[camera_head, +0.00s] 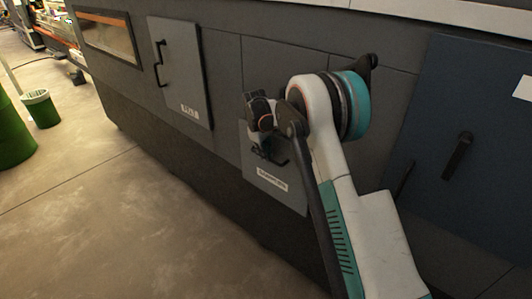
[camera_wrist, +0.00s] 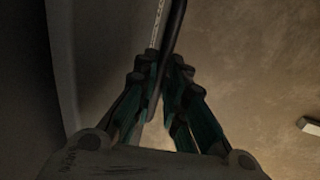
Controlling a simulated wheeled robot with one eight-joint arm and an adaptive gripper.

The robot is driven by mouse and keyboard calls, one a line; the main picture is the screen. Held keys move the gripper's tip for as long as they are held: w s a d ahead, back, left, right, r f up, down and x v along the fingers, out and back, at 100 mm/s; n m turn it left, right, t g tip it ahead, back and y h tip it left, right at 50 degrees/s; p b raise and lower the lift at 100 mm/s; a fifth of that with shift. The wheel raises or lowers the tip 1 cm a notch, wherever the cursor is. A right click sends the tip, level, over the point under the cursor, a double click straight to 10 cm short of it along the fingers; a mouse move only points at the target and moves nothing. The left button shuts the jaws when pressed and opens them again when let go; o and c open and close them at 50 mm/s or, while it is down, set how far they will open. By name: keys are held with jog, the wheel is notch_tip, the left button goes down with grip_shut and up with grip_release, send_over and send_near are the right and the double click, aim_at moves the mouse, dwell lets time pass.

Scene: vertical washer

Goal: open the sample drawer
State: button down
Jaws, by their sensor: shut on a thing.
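The sample drawer (camera_head: 290,198) is a light grey panel with a white label, low on the dark machine front. In the wrist view its grey face (camera_wrist: 100,45) runs along the left. Its dark bar handle (camera_wrist: 178,22) stands off that face and passes between my fingers. My gripper (camera_head: 272,155) is at the upper part of the drawer front; in the wrist view my gripper (camera_wrist: 163,72) is shut on the handle. My wrist hides part of the handle and panel in the head view. I cannot tell whether the drawer stands out from the machine.
A grey door with a black handle (camera_head: 186,90) is left of the drawer. A blue-grey panel with a dark handle (camera_head: 457,155) is at the right. A green bin (camera_head: 14,135) and a white-and-green bucket (camera_head: 41,110) stand far left. The floor before the machine is clear.

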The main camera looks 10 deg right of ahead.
jog(key=s+a+b, duration=0.1)
jog(key=s+a, duration=1.1)
jog(key=a, duration=0.4)
jog(key=shift+a, duration=0.35)
jog(key=shift+s, duration=0.1)
jog(key=c, duration=1.7)
grip_release()
jog(key=shift+o, duration=0.2)
jog(key=shift+r, duration=0.1)
notch_tip(320, 180, up, 12)
jog(key=s+a, duration=0.1)
jog(key=shift+a+f, duration=0.2)
jog(key=shift+a, duration=0.2)
jog(key=shift+s, duration=0.15)
